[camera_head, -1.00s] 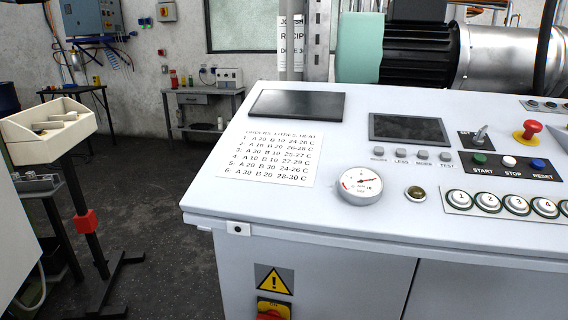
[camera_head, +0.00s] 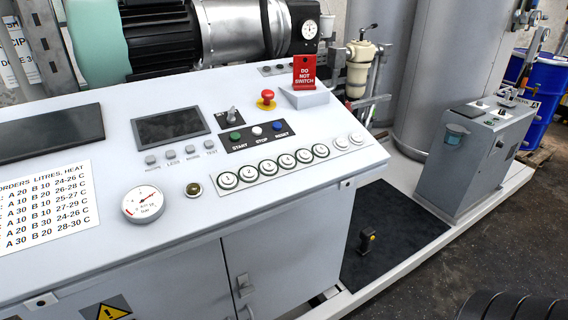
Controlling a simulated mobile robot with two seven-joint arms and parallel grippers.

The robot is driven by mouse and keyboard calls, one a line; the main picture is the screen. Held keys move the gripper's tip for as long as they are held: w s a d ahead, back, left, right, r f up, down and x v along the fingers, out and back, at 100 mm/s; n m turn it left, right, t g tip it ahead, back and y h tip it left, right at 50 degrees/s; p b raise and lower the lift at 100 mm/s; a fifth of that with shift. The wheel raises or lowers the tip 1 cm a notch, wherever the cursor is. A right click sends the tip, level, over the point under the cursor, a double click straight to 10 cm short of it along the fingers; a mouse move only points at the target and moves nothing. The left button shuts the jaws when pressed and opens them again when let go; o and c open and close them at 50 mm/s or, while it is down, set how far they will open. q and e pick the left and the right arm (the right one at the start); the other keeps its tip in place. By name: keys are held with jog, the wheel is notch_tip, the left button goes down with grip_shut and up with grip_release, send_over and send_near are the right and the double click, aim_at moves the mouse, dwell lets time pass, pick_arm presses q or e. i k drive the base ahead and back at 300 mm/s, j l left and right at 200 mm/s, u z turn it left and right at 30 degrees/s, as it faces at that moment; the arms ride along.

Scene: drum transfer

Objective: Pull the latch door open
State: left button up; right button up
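The white control console (camera_head: 225,210) fills the left and middle of the view. Grey-white door panels (camera_head: 295,245) are in its front face, below the sloping top. A small grey latch or handle (camera_head: 244,285) sits at the seam between two panels, near the bottom edge. The panels look closed, and their lower parts are cut off by the frame. I cannot tell which panel is the latch door. Neither of my grippers is in view.
A red "DO NOT SWITCH" sign (camera_head: 304,72) stands on the console's back right. A blue drum (camera_head: 540,95) is beyond.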

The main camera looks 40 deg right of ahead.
aim_at(291, 257)
jog(key=k+z, duration=0.1)
jog(key=z, duration=1.15)
